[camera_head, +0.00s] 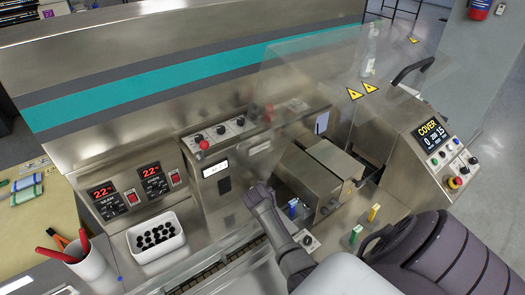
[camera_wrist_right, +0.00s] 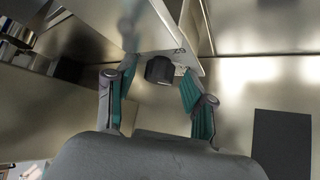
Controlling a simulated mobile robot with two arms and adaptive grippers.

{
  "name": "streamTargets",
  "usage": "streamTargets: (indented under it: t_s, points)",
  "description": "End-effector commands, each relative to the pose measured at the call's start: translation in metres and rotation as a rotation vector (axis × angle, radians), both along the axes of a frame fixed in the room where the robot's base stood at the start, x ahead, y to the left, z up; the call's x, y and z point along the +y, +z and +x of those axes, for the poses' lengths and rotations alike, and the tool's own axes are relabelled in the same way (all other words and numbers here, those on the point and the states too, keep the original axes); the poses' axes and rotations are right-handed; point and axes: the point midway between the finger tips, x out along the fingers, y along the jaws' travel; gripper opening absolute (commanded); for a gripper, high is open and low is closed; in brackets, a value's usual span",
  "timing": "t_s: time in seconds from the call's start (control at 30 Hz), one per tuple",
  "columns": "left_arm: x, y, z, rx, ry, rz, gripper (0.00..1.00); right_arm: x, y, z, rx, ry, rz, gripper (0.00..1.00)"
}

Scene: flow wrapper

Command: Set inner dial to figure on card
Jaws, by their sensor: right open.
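In the right wrist view a small black dial knob (camera_wrist_right: 160,69) stands out from a metal face. My right gripper (camera_wrist_right: 158,84) is open, its two green-padded fingers on either side of the knob, with gaps showing. Small dark figures (camera_wrist_right: 180,50) are marked on the pale plate beside the knob, upside down and hard to read. In the head view the right gripper (camera_head: 261,198) is in front of the machine's centre; its fingertips and the knob are hidden there. A small white card or label (camera_head: 321,122) shows behind the clear cover, its figure unreadable. My left gripper is out of view.
The clear cover (camera_head: 310,75) is above the centre. A white bin of black pieces (camera_head: 156,240) and a cup of pens (camera_head: 92,268) stand at left. Blue (camera_head: 292,206) and yellow (camera_head: 373,212) parts stand near my right arm. A control panel (camera_head: 440,140) is at right.

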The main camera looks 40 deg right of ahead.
Motion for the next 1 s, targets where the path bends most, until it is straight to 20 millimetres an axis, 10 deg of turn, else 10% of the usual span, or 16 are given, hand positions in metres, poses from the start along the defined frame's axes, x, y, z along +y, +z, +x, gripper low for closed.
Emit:
streamTargets:
  t_s: [0.17, 0.5, 1.0]
  points:
    - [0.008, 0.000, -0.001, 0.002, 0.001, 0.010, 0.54, 0.000, -0.001, 0.000, 0.001, 0.000, 0.001, 0.52]
    - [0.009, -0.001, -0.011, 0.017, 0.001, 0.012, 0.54, 0.000, 0.000, 0.000, 0.001, -0.001, 0.000, 0.00]
    - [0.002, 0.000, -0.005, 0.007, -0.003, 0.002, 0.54, -0.003, 0.000, -0.002, 0.001, 0.112, -0.003, 0.00]
